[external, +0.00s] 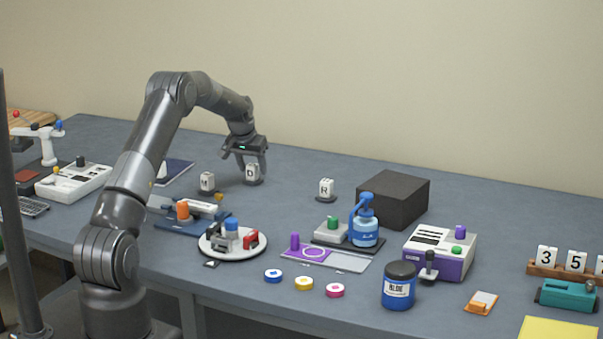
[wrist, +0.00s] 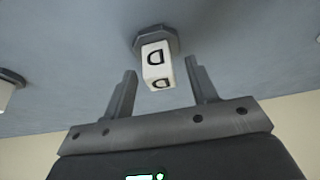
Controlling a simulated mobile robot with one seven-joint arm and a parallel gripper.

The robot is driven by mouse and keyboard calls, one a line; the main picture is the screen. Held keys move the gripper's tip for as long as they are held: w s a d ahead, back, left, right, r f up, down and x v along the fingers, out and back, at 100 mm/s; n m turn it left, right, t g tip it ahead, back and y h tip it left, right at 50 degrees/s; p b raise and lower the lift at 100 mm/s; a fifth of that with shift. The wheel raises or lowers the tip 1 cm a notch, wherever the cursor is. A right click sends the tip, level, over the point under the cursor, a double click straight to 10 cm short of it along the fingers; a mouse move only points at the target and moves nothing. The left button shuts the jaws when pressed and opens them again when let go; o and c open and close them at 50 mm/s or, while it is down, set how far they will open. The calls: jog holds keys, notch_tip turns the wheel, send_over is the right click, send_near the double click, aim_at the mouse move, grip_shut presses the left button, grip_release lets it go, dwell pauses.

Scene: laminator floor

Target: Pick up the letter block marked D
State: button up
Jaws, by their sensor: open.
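The white letter block marked D (external: 252,171) stands on a small dark base at the back of the table. In the wrist view the D block (wrist: 157,66) shows its letter on two faces, with its dark octagonal base (wrist: 163,38) behind it. My gripper (external: 249,172) is open around or just above the block in the external view. In the wrist view my gripper's fingertips (wrist: 160,72) lie on either side of the block, with a gap on each side. I cannot tell how deep the block is between the fingers.
A second letter block (external: 207,181) stands just left of the D block. A block marked R (external: 326,188) stands to the right, near a black box (external: 393,199). A blue fixture (external: 191,217) lies in front. The table behind the D block is clear.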

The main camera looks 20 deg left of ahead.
jog(key=shift+w+f, duration=0.15)
jog(key=shift+f, duration=0.3)
jog(key=shift+r, duration=0.1)
grip_shut()
